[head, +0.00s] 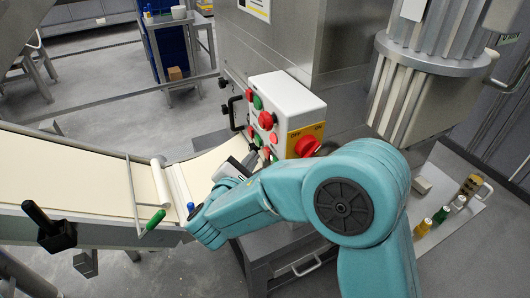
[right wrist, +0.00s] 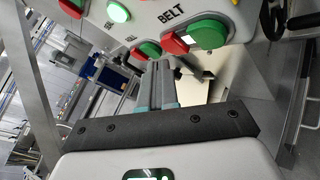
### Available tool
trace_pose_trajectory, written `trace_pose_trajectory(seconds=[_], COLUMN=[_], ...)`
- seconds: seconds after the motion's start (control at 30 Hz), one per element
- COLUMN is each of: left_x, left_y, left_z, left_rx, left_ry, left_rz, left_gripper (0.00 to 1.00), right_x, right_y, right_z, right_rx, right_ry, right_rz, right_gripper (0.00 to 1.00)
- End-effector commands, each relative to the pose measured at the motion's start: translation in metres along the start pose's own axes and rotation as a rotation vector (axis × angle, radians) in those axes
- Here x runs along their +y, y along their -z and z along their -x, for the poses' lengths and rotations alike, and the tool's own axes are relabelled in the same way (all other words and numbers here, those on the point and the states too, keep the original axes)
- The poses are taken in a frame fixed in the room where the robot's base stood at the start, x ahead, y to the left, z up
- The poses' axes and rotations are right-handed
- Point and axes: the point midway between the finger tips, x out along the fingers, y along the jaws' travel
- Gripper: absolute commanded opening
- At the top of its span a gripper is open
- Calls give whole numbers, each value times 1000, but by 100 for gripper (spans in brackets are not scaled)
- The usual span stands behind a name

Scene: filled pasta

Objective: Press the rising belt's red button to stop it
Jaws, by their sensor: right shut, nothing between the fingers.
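The white control box (head: 285,95) carries several red and green buttons on its face. My right gripper (head: 250,160) is at the lower part of that face, its fingers shut and empty. In the right wrist view, the shut fingers (right wrist: 160,68) point at the panel, just below a red button (right wrist: 174,44) beside a large green one (right wrist: 208,34). The word BELT is printed above them. Whether the tips touch a button cannot be told. A cream belt (head: 70,180) slopes in from the left. My left gripper is not in view.
A red knob (head: 307,146) on a yellow plate is on the box's side, close to my right arm. A green-handled lever (head: 155,220) and a black handle (head: 40,217) stand by the belt. A steel machine (head: 420,85) is at the right.

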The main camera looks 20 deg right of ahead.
Motion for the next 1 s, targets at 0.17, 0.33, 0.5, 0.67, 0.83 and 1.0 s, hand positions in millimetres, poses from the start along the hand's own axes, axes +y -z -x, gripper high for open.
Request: trace_pose_trajectory(seconds=[0.17, 0.33, 0.5, 0.67, 0.83, 1.0], left_x=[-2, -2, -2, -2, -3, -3], left_y=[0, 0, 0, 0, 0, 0], left_z=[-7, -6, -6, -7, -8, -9], left_rx=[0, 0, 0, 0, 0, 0], left_ry=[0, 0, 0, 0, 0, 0], left_rz=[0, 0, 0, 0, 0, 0], left_gripper=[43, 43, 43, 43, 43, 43], right_x=[-5, -4, -4, -5, -6, -7], right_y=[-2, -4, -4, -4, -5, -6], right_z=[-5, -6, -6, -6, -8, -9], right_rx=[-1, 0, 0, 0, 0, 1], right_ry=[1, 0, 0, 0, 0, 0], right_rz=[0, 1, 1, 0, 0, 1], right_gripper=[0, 0, 0, 0, 0, 0])
